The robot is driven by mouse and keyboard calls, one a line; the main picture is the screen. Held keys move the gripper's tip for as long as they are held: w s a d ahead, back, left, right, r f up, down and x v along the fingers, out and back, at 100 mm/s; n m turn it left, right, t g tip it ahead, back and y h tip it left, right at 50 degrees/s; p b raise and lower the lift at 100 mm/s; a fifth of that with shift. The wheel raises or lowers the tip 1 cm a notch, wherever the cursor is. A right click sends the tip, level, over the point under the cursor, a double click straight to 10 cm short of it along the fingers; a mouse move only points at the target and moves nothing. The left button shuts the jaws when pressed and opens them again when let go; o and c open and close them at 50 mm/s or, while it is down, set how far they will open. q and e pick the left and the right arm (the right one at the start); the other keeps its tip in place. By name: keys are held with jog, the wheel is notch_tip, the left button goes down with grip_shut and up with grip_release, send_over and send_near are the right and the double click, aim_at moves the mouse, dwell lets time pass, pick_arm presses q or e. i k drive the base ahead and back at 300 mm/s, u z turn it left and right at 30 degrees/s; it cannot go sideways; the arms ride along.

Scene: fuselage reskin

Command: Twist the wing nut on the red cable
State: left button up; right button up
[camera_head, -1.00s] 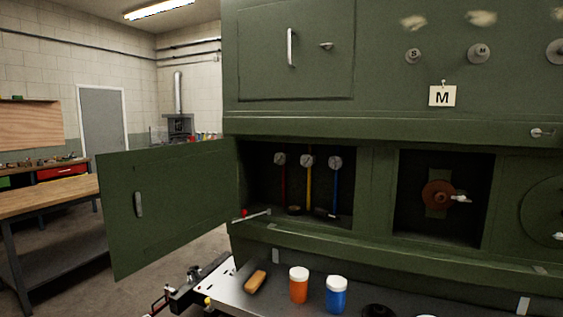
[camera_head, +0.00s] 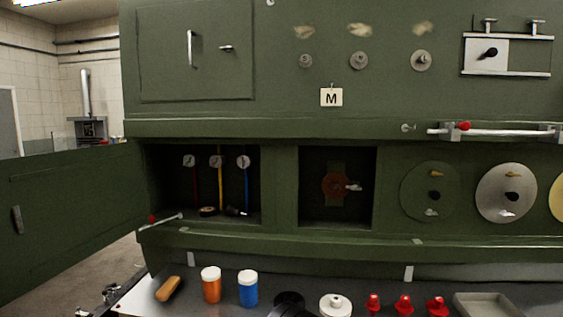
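The red cable (camera_head: 195,187) hangs inside the open left bay of the green panel. A round silvery fitting (camera_head: 189,160) sits at its top; the wing nut there is too small to make out clearly. A yellow cable (camera_head: 220,188) and a blue cable (camera_head: 246,189) hang to its right, each under a similar fitting. A dark shape at the bottom edge, near the middle, may be part of my arm, but I cannot tell.
The open bay door (camera_head: 70,215) swings out to the left. A red-tipped rod (camera_head: 165,220) juts at the bay's lower lip. The shelf in front holds an orange jar (camera_head: 211,285), a blue jar (camera_head: 248,288), a brush-like tan block (camera_head: 168,288), red knobs (camera_head: 404,304) and a grey tray (camera_head: 495,304).

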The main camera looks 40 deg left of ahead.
aim_at(188, 160)
jog(key=z, duration=0.5)
jog(key=k, duration=0.7)
jog(key=u, duration=1.6)
